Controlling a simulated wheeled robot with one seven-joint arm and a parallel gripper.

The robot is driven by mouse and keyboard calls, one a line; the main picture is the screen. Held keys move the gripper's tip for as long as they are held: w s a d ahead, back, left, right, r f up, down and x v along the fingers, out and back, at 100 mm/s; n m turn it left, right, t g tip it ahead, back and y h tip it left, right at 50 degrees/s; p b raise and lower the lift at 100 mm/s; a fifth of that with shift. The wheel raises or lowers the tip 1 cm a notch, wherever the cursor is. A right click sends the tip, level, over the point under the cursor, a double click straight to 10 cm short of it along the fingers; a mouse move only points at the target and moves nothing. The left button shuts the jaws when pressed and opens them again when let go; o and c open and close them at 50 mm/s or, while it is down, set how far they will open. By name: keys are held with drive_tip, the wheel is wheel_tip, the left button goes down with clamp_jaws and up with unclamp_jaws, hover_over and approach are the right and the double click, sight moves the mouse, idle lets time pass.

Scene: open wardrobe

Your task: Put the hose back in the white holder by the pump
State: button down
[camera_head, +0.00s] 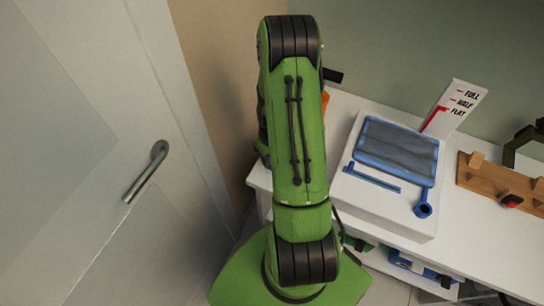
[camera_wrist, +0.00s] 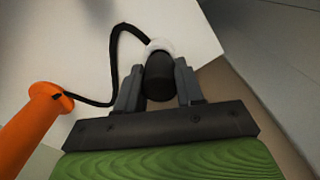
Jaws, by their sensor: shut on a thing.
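In the wrist view my gripper (camera_wrist: 159,68) has its two fingers closed on the sides of the dark, thick end of the hose (camera_wrist: 158,80). The thin black hose loops from this end over to the orange pump (camera_wrist: 32,122) at the left. A white ring (camera_wrist: 157,46), probably the holder, shows just beyond the hose end. I cannot tell whether the end sits inside it or only in front of it. In the head view my arm hides the gripper, the hose and the holder; only a sliver of the orange pump (camera_head: 325,102) shows.
The white table (camera_head: 342,105) carries a white board with a blue-edged grey pad (camera_head: 397,150), a gauge card marked FULL, HALF, FLAT (camera_head: 458,105), and a wooden rack (camera_head: 490,180) at the right. A grey door with a metal handle (camera_head: 146,172) stands at the left.

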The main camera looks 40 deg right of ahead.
drive_tip(key=shift+f+b, duration=0.6)
drive_tip(key=shift+f, duration=0.1)
drive_tip(key=c, duration=0.6)
unclamp_jaws()
drive_tip(key=shift+r, duration=0.15)
wheel_tip(320, 180, up, 16)
drive_tip(key=p, duration=0.4)
drive_tip(key=shift+f, duration=0.2)
